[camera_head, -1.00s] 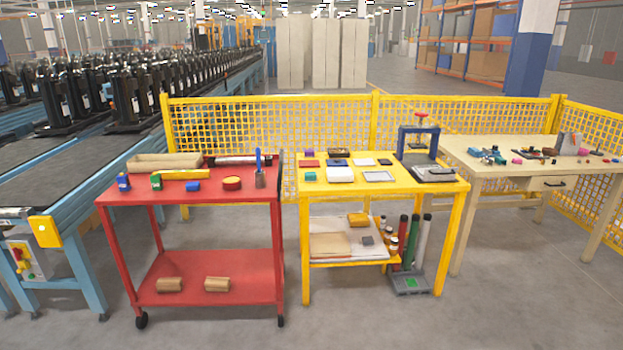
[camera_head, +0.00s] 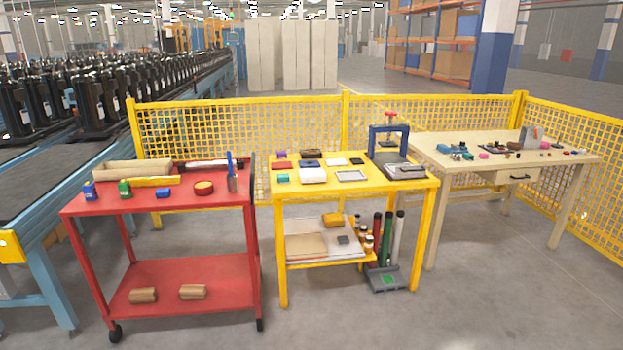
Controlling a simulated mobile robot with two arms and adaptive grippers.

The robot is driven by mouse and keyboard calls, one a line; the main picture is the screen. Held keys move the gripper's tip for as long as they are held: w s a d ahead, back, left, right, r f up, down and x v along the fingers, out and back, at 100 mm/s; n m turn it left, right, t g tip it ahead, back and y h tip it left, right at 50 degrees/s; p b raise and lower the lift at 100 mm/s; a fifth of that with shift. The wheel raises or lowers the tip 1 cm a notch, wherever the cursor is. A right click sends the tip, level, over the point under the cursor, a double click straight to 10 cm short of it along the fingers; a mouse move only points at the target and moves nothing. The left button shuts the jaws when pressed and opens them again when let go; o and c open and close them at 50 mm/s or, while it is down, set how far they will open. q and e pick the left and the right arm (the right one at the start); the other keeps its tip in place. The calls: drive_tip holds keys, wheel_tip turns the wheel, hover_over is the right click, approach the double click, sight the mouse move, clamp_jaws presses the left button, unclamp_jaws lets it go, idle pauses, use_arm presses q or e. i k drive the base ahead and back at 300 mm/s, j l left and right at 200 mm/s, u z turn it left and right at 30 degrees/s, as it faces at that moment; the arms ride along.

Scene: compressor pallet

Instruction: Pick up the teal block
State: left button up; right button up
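A small teal block (camera_head: 283,179) sits on the front left part of the yellow table's top (camera_head: 330,188). A white block (camera_head: 313,175) lies just to its right and a red flat piece (camera_head: 282,166) lies behind it. A purple block (camera_head: 281,155) is further back. A teal item (camera_head: 456,156) also lies at the left of the beige table (camera_head: 500,165); its shape is too small to tell. Neither of my grippers shows in the head view.
A red cart (camera_head: 160,202) with bottles and boxes stands left of the yellow table. A blue press (camera_head: 388,143) stands at the table's back right. Yellow mesh fencing (camera_head: 230,120) runs behind. The grey floor in front is clear.

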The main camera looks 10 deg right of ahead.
sight(282, 178)
drive_tip(key=i+j, duration=0.15)
drive_tip(key=i, duration=0.8)
